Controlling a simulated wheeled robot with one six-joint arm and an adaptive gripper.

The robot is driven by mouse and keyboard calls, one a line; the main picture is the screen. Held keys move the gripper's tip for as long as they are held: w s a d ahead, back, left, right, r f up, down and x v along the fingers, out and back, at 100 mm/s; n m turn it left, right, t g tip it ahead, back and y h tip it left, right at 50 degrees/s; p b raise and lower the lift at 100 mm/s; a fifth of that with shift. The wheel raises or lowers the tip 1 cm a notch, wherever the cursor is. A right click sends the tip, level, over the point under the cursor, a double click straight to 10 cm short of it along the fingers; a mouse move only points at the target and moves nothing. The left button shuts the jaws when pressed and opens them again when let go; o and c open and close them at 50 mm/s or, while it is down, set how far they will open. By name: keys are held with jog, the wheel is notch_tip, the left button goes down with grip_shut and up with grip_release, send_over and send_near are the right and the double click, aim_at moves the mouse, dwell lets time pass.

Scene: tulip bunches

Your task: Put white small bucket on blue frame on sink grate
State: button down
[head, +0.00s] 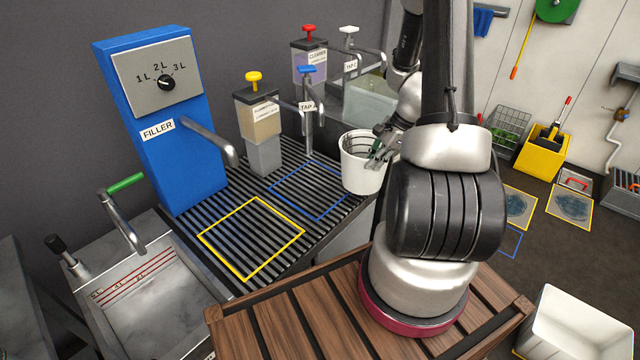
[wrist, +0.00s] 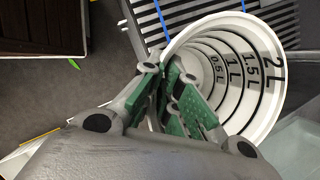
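The white small bucket (head: 358,164) is upright at the right edge of the sink grate (head: 235,205), to the right of the blue frame (head: 312,190). My gripper (head: 378,150) is at the bucket's right rim. In the wrist view the bucket (wrist: 262,42) shows its inside with litre marks, and it looks empty. The green finger pads of my gripper (wrist: 178,98) sit close together with the bucket's near wall between them. Part of the blue frame (wrist: 162,18) shows beyond the bucket. The frame's inside is bare in the head view.
The blue filler (head: 155,120) stands left on the grate, with a yellow frame (head: 250,238) before it. A yellow-knobbed dispenser (head: 256,120) and a blue-handled tap (head: 307,110) stand behind the blue frame. A steel basin (head: 150,290) is at front left.

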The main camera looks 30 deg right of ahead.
jog(key=shift+a, duration=0.1)
jog(key=w+a+f, duration=0.1)
jog(key=w+a, duration=0.3)
jog(key=a, duration=0.3)
jog(key=w+a+f, duration=0.2)
jog(key=w+a, duration=0.3)
jog(key=a, duration=0.2)
jog(key=shift+w+f+m, duration=0.2)
jog(key=shift+f+m, duration=0.05)
jog(key=shift+m, duration=0.05)
jog(key=c, duration=1.6)
grip_release()
jog(key=shift+f, duration=0.15)
jog(key=shift+c, duration=0.2)
